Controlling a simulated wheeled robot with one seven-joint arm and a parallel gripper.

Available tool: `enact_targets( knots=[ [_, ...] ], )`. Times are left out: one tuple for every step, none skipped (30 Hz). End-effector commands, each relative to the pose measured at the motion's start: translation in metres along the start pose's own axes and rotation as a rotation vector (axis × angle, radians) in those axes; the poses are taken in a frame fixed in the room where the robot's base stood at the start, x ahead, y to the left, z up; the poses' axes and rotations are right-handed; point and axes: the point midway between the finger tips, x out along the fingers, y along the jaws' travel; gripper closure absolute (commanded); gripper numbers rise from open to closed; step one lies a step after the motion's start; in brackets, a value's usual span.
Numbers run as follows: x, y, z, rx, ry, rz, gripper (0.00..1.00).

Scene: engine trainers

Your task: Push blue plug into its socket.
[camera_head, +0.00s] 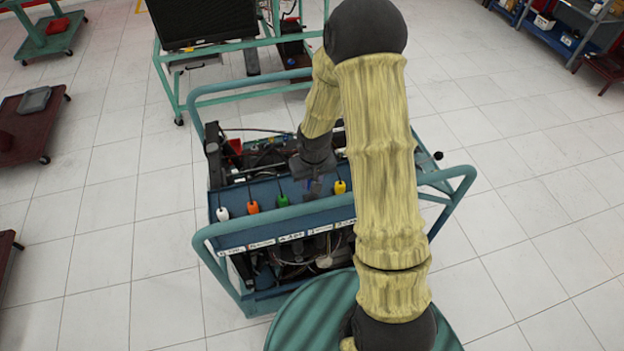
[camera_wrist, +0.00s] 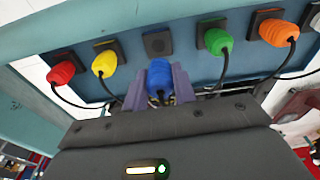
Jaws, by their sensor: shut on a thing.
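The blue plug (camera_wrist: 160,79) is between the two fingers of my gripper (camera_wrist: 158,90) in the wrist view, with its rounded end toward the panel. Its socket (camera_wrist: 157,42), a dark square with no plug in it, is just above the plug in that view, between the yellow and green plugs. A gap of panel shows between plug and socket; how deep it is I cannot tell. In the head view my gripper (camera_head: 314,184) is over the panel between the green and yellow plugs. The plug and socket are hard to make out there.
The blue panel (camera_head: 242,198) carries a yellow plug (camera_wrist: 104,64), a green plug (camera_wrist: 218,41), a red plug (camera_wrist: 62,72) and an orange plug (camera_wrist: 278,33), each seated with a black cable. A teal tube frame (camera_head: 270,219) runs along the panel's front.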

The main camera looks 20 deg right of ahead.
Motion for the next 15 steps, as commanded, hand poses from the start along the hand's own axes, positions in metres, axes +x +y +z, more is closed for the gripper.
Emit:
enact_targets(
  knots=[
    [0.004,0.000,0.001,0.000,0.000,0.000,0.96],
    [0.006,0.000,0.001,0.000,0.000,0.000,0.96],
    [0.009,0.000,0.001,0.000,0.000,0.000,0.96],
    [0.011,0.001,0.001,0.001,0.000,0.000,0.96],
    [0.014,0.001,0.002,0.002,0.000,0.000,0.96],
    [0.017,0.001,0.002,0.002,0.000,0.000,0.96],
    [0.020,0.001,0.002,0.002,0.000,0.000,0.96],
    [0.022,0.001,0.003,0.002,0.000,0.000,0.96],
    [0.025,0.001,0.003,0.002,0.000,0.000,0.96],
    [0.028,0.001,0.003,0.002,0.000,0.000,0.96],
    [0.030,0.001,0.004,0.003,0.000,0.000,0.96],
    [0.034,0.001,0.004,0.002,0.000,0.000,0.96],
    [0.036,0.001,0.004,0.002,0.000,0.000,0.96],
    [0.038,0.001,0.005,0.002,0.000,0.000,0.96],
    [0.041,0.001,0.005,0.002,0.000,0.000,0.96]
  ],
)
